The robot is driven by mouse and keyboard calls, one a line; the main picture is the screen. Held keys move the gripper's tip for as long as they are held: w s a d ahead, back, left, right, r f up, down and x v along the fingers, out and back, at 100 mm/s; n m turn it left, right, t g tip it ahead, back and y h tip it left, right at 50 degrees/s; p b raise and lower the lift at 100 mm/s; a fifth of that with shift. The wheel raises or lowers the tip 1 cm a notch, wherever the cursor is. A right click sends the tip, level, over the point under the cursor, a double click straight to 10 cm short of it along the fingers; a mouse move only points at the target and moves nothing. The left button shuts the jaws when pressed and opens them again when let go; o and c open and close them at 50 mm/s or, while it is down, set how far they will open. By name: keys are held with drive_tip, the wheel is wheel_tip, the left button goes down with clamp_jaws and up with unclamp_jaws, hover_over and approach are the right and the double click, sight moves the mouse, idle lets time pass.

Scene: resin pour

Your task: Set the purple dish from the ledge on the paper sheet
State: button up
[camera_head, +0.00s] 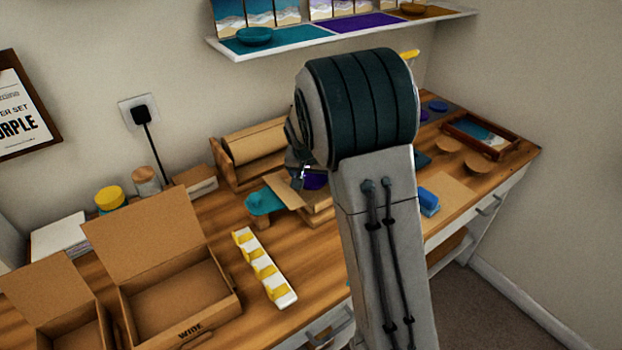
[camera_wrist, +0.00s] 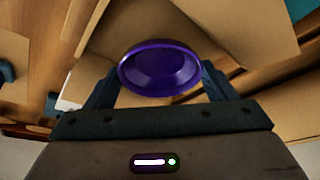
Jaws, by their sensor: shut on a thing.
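The purple dish (camera_wrist: 158,70) sits between the fingers of my gripper (camera_wrist: 160,84) in the wrist view, its hollow facing the camera. My gripper is shut on it. In the head view, a small part of the purple dish (camera_head: 314,181) shows beside my arm, which hides most of my gripper. Brown paper (camera_head: 287,190) lies just below and left of the dish there. A brown surface (camera_wrist: 215,28) fills much of the wrist view behind the dish; I cannot tell whether they touch. The ledge (camera_head: 316,41) has an empty purple section (camera_head: 365,22).
A teal dish (camera_head: 255,36) and an ochre dish (camera_head: 413,9) stand on the ledge. A teal object (camera_head: 266,201), a white strip with yellow pieces (camera_head: 266,270) and an open cardboard box (camera_head: 178,295) are on the bench. A blue block (camera_head: 428,202) lies right of my arm.

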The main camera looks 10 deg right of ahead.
drive_tip(key=shift+f, duration=0.75)
drive_tip(key=shift+f, duration=0.25)
drive_tip(key=o, duration=1)
drive_tip(key=shift+r, duration=0.1)
drive_tip(key=shift+o, duration=0.2)
